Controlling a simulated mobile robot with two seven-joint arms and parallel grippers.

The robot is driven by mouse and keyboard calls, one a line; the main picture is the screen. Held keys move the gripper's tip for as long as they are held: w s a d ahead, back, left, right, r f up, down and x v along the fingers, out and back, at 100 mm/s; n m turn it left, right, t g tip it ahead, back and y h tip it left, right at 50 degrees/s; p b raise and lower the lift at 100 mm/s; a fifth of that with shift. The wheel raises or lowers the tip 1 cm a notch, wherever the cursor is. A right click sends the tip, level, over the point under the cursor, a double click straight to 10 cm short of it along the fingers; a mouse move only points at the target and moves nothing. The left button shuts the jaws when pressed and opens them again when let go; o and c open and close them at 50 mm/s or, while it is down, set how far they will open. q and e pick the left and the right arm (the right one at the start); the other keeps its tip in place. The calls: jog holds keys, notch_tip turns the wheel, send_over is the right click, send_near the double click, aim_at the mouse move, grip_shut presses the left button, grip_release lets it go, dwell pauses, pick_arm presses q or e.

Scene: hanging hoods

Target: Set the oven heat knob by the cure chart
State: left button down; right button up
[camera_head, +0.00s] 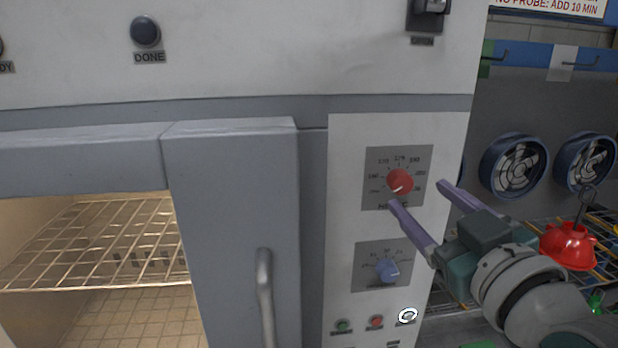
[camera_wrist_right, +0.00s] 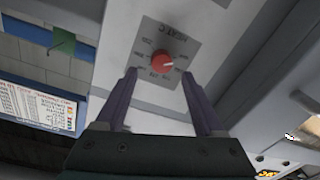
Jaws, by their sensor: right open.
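The red heat knob (camera_head: 400,181) sits on a grey dial plate (camera_head: 378,200) on the oven's right panel, with printed numbers around it. Its white pointer mark is toward the lower left in the head view. In the right wrist view the red knob (camera_wrist_right: 162,60) is ahead of the fingers, slightly left of their middle. My right gripper (camera_head: 416,192) is open, its purple fingers in front of the dial and apart from the knob. The cure chart may be the printed board (camera_wrist_right: 38,103) at the left of the wrist view; its text is too small to read. My left gripper is not in view.
A blue knob (camera_head: 387,270) is below, with small buttons (camera_head: 376,322) under it. The oven door handle (camera_head: 265,295) sticks out on the left. A wire rack (camera_head: 95,245) shows inside the oven.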

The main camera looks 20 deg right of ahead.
aim_at(404, 184)
jog(key=shift+w+d, duration=0.15)
jog(key=shift+w, duration=0.9)
jog(key=shift+w+d, duration=0.15)
jog(key=shift+w, duration=0.9)
jog(key=shift+c, duration=0.2)
grip_shut()
